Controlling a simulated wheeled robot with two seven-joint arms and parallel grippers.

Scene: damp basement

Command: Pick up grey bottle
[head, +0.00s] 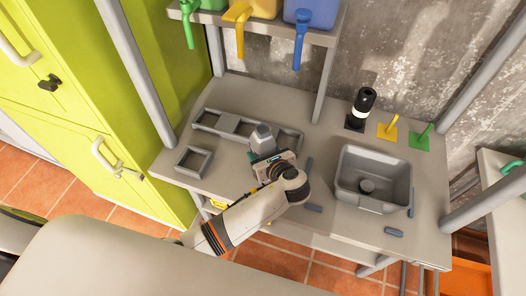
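The grey bottle (262,137) stands on the grey workbench, by the shallow grey tray. Its upper part shows; my gripper hides its lower part. My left gripper (266,158), on the arm coming in from the lower left, is right at the near side of the bottle. Its fingers are too small and covered to show whether they are open or shut, or whether they touch the bottle. My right gripper is not in view.
The grey workbench (234,176) carries a divided tray (225,126), a small square tray (194,162), a grey basin (373,178) and a black bottle (361,107). Grey posts and an upper shelf (262,30) with coloured containers frame it. Green cabinets (75,130) stand left.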

